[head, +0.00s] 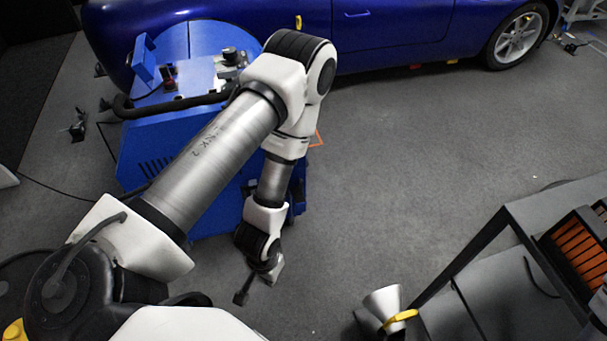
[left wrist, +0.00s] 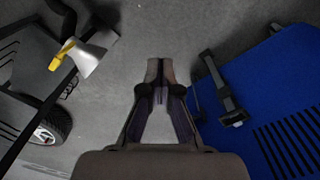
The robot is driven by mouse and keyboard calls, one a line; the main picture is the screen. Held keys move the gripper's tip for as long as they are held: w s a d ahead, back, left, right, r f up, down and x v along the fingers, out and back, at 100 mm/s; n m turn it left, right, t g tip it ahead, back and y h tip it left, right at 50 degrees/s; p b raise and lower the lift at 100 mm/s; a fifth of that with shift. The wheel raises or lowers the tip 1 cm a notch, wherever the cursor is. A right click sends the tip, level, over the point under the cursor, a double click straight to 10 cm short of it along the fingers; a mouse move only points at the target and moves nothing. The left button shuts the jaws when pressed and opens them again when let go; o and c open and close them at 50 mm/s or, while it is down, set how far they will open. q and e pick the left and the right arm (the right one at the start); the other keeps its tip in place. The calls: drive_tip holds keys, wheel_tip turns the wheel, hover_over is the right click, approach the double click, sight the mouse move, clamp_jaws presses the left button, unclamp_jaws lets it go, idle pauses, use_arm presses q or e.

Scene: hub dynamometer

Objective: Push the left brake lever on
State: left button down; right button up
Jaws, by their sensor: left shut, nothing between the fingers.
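A black lever (left wrist: 222,92) with a crosswise end stands out at the edge of the blue dynamometer unit (left wrist: 270,95), right of my left gripper in the left wrist view. My left gripper (left wrist: 159,72) is shut and empty, apart from the lever, with grey floor behind its fingertips. In the head view my left gripper (head: 276,272) hangs beside the blue unit (head: 140,150), and its fingers are mostly hidden by the wrist. A dark bar (head: 243,291) just left of it looks like the lever's end. My right gripper is not in view.
A blue car (head: 390,35) stands at the back. A dark bench (head: 500,250) with orange-slatted items (head: 580,245) is at right. The middle floor is clear.

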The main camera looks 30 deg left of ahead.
use_arm(q)
drive_tip(key=w+a+f+n+b, duration=0.2)
drive_tip(key=w+f+n+b, duration=0.1)
drive_tip(key=w+f+b, duration=0.8)
wheel_tip(320, 180, up, 5)
drive_tip(key=n+y+b, duration=0.1)
drive_tip(key=n+b, duration=0.5)
drive_tip(key=b, duration=0.1)
hover_over(300, 200)
drive_tip(key=shift+t, duration=0.4)
drive_tip(key=f+b, duration=0.1)
drive_tip(key=f, duration=0.2)
drive_tip(key=f+b, duration=0.1)
drive_tip(key=f, duration=0.2)
drive_tip(key=w+a+f+b, duration=0.1)
drive_tip(key=f, duration=0.2)
drive_tip(key=shift+f, duration=0.35)
drive_tip(key=f, duration=0.2)
drive_tip(key=d+f+b, duration=0.1)
drive_tip(key=shift+s+f, duration=0.25)
drive_tip(key=shift+s, duration=0.15)
drive_tip(key=shift+s+d+f, duration=0.1)
drive_tip(key=shift+f, duration=0.15)
